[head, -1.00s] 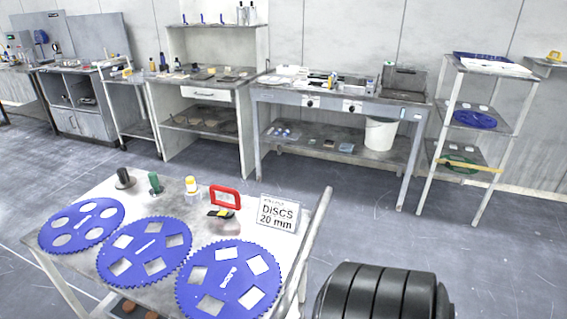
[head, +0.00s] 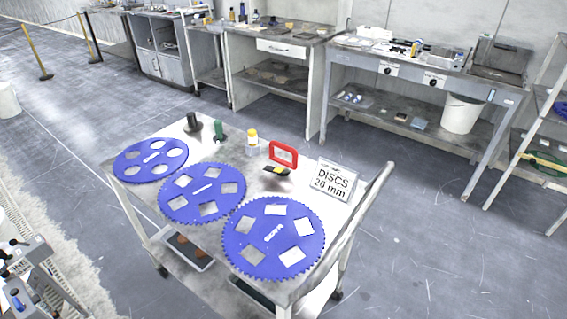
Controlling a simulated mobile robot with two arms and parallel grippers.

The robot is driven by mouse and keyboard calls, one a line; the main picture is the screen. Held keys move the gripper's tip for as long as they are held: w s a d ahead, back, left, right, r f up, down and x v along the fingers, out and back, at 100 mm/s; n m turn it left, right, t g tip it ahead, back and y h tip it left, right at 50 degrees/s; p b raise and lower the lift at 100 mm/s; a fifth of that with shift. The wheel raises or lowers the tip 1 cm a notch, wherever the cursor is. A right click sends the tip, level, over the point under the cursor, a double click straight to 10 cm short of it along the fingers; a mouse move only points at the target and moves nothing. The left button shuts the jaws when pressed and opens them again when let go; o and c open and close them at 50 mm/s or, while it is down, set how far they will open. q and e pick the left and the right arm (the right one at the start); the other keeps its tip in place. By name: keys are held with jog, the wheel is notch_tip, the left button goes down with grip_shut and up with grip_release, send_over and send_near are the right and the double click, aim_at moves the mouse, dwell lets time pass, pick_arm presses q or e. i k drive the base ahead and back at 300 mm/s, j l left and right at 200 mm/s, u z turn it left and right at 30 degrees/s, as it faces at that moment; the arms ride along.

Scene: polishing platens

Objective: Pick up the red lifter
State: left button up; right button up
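The red lifter (head: 284,154) is a small red frame-shaped handle. It stands upright near the back edge of a light trolley top (head: 208,147), just left of a white sign (head: 334,181) reading "DISCS". A small black and yellow item (head: 276,171) lies directly in front of it; I cannot tell whether they touch. Neither of my grippers is in view.
Three blue toothed discs (head: 273,238) cover the trolley's front. A dark knob (head: 193,123), a green-handled item (head: 218,130) and a yellow-capped bottle (head: 252,141) stand behind them. A rail (head: 362,205) runs along the right side. Open floor lies right.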

aim_at(287, 165)
jog(key=i+j, duration=0.1)
jog(key=j, duration=0.25)
jog(key=i+j, duration=0.1)
jog(key=j, duration=0.25)
jog(key=i+j, duration=0.1)
jog(key=j, duration=0.25)
jog(key=i+j, duration=0.1)
jog(key=j, duration=0.25)
jog(key=i+j, duration=0.1)
jog(key=j, duration=0.25)
